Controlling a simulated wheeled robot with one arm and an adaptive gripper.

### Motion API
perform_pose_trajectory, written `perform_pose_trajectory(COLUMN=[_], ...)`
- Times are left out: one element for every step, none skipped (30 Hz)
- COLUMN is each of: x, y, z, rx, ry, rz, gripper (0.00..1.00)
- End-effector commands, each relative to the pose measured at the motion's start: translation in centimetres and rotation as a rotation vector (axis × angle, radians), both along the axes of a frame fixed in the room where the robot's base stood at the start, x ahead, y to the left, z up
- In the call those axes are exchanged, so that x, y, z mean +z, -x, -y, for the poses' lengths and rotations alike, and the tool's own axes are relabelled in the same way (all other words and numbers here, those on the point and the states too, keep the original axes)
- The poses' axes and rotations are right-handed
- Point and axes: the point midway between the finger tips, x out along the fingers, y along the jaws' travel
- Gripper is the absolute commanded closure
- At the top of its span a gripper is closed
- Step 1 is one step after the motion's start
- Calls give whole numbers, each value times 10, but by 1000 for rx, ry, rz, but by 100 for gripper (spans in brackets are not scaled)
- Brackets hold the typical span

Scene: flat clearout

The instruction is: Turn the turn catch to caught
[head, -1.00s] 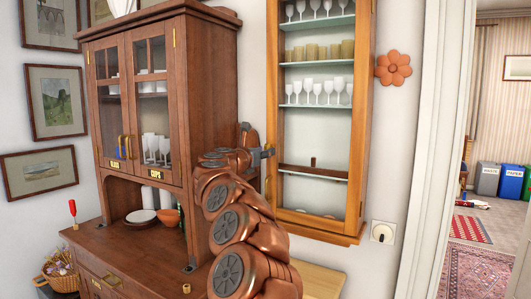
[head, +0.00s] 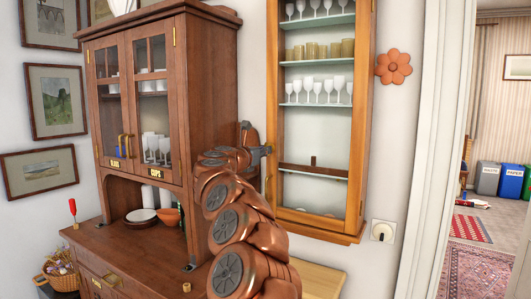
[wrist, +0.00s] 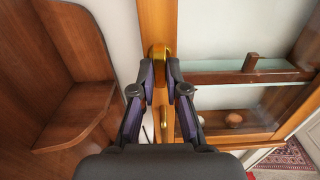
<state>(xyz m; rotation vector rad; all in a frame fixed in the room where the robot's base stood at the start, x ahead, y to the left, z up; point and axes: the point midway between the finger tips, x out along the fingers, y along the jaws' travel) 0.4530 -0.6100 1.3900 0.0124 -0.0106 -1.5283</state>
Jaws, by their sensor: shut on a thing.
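A dark wooden hutch (head: 208,100) stands close to the left of my arm. The wall cabinet holds glasses (head: 325,90) on glass shelves. A wall switch (head: 382,232) and an orange flower ornament (head: 393,67) are to the right, then a doorway to another room.

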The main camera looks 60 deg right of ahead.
Motion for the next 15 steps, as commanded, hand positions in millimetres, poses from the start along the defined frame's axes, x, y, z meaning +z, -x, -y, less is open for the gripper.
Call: perform_pose_trajectory(x=[-2,-3,-3,-2,-2,-2,-2,-2,-1,-1,-2,-2,-2,-2,-2], y=[-1,-1,-1,-1,-1,-1,-1,-1,0,-1,-1,-2,-2,-2,-2], z=[-1,-1,-1,-1,-1,-1,-1,-1,-1,-1,-1,-1,-1,-1,-1], rx=[2,2,2,2,3,3,2,2,2,2,3,4,4,4,4], ry=[0,0,0,-1,0,-1,-1,0,-1,-1,-3,-3,-3,-4,-4], rz=[13,21,32,41,49,61,70,78,90,99,109,121,130,140,153], gripper=[100,100,100,100,100,100,100,100,100,100,100,100,100,100,100])
